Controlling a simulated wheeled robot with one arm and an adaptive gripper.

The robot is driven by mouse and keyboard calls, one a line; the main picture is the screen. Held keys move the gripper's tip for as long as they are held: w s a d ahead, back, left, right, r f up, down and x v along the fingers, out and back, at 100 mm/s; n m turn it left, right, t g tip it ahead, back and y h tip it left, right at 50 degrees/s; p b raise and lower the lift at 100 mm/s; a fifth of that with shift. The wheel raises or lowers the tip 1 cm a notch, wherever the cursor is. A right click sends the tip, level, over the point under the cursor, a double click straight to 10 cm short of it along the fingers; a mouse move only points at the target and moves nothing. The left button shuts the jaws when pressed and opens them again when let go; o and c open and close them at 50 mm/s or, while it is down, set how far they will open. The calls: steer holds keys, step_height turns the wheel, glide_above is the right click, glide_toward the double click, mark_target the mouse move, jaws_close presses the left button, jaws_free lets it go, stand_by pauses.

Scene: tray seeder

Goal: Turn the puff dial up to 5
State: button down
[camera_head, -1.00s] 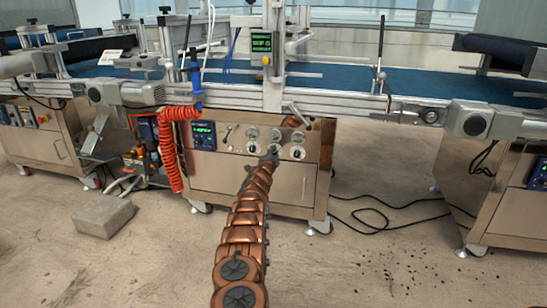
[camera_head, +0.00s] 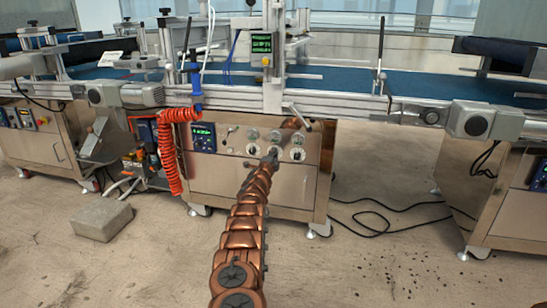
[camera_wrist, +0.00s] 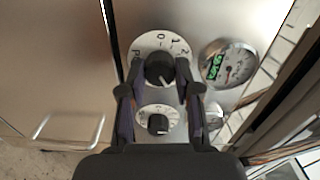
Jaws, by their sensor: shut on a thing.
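The puff dial, a black knob (camera_wrist: 160,70) on a white numbered plate (camera_wrist: 146,44), is at the upper middle of the wrist view. The numbers 0, 1 and 2 show; part of the lettering is hidden. A light mark on the knob seems to point down and slightly right in that view, but its exact setting is hard to read. My gripper (camera_wrist: 160,82) has one finger on each side of the knob and is shut on it. In the head view my gripper (camera_head: 271,155) covers the middle dial of the panel's lower row.
A second dial (camera_wrist: 157,123) lies between my fingers, nearer the palm. A round gauge (camera_wrist: 228,62) sits beside the puff dial. In the head view, another dial (camera_head: 298,154), a blue display (camera_head: 203,137) and a coiled orange hose (camera_head: 168,155) flank the gripper.

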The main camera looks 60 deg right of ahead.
steer(key=c, duration=0.8)
jaws_free()
steer(key=shift+a, duration=0.1)
steer(key=shift+a, duration=0.1)
steer(key=shift+v, duration=3.5)
steer(key=shift+s, duration=0.15)
